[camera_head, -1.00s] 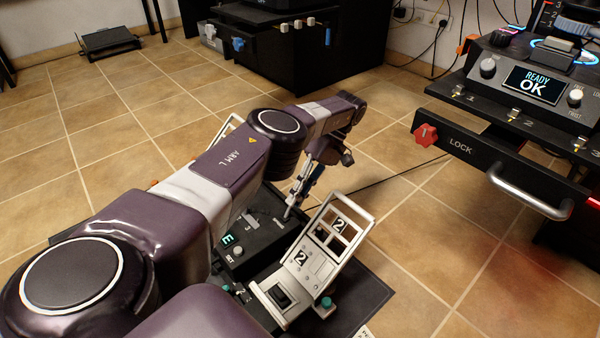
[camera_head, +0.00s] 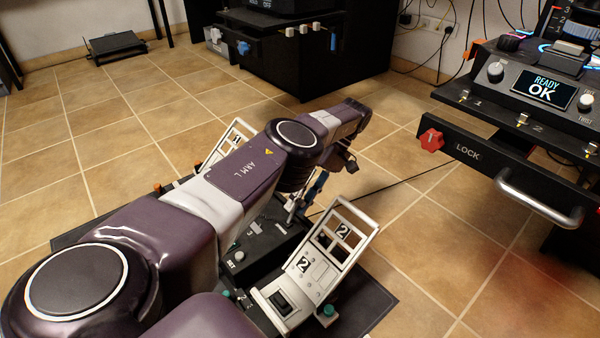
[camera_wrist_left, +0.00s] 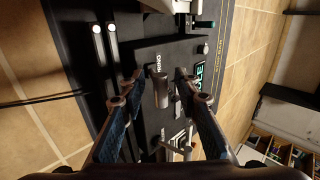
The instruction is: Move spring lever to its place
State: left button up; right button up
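The spring lever is most likely the short dark grey lever (camera_wrist_left: 162,93) beside the label reading like SPRING on the black console in the left wrist view. It stands between the fingertips of my left gripper (camera_wrist_left: 160,84). Gaps show on both sides, so the fingers look open around it and apart from it; depth is hard to judge. In the head view my left gripper (camera_head: 303,200) points down at the black console (camera_head: 262,242), behind the pedal frame marked 2. The lever is not clear there. My right gripper is not in view.
The pale pedal frame (camera_head: 322,247) marked 2 stands close to the gripper. Another frame (camera_head: 230,140) marked 1 is behind my arm. A black unit with a LOCK drawer (camera_head: 500,165) and READY OK screen is at right. Tiled floor between is open.

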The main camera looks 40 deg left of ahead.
pick_arm(q)
jog(key=shift+w, duration=0.1)
jog(key=shift+w+r, duration=0.15)
jog(key=shift+r, duration=0.7)
jog(key=shift+s+r, duration=0.2)
jog(key=shift+r, duration=3.95)
